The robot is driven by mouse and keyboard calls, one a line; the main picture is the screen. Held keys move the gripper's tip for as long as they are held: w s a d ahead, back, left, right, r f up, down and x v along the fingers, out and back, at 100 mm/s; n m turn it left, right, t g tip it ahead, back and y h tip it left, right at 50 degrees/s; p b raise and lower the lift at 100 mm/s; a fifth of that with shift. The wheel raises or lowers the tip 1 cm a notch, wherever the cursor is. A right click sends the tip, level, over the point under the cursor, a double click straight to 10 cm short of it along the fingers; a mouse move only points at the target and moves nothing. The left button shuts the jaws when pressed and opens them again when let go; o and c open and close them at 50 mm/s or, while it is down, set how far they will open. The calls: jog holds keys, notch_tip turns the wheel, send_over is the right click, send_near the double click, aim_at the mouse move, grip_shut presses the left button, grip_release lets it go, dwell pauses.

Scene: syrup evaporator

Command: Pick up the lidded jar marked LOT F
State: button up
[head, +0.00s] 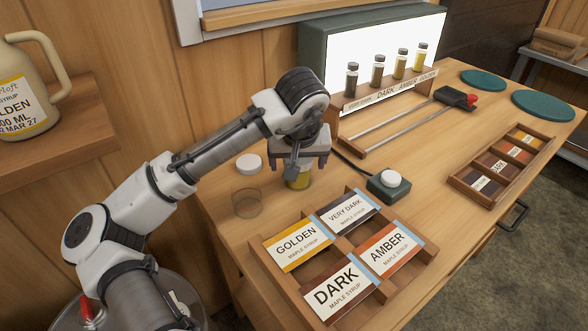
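A small jar (299,181) with yellow-amber showing stands on the wooden bench, directly below my gripper in the head view. Its top is hidden by the gripper, so I cannot see a lid, and no LOT F mark is readable. My gripper (299,168) points down over this jar, its two fingers spread apart to either side of it. The fingers do not appear closed on the jar. An empty clear glass jar (247,203) stands to the left, with a white round lid (249,164) lying behind it.
A wooden label tray (395,262) lies in front; a dark push-button box (388,187) stands right of the jar. A lit panel (375,50) with a rack of sample vials (377,70) is behind. A shelf with a jug (28,90) is at left.

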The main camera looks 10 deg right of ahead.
jog(key=shift+f, duration=0.2)
jog(key=shift+r, duration=0.1)
jog(key=shift+c, duration=0.2)
jog(key=c, duration=1.1)
jog(key=shift+r, duration=0.1)
jog(key=shift+c, duration=0.2)
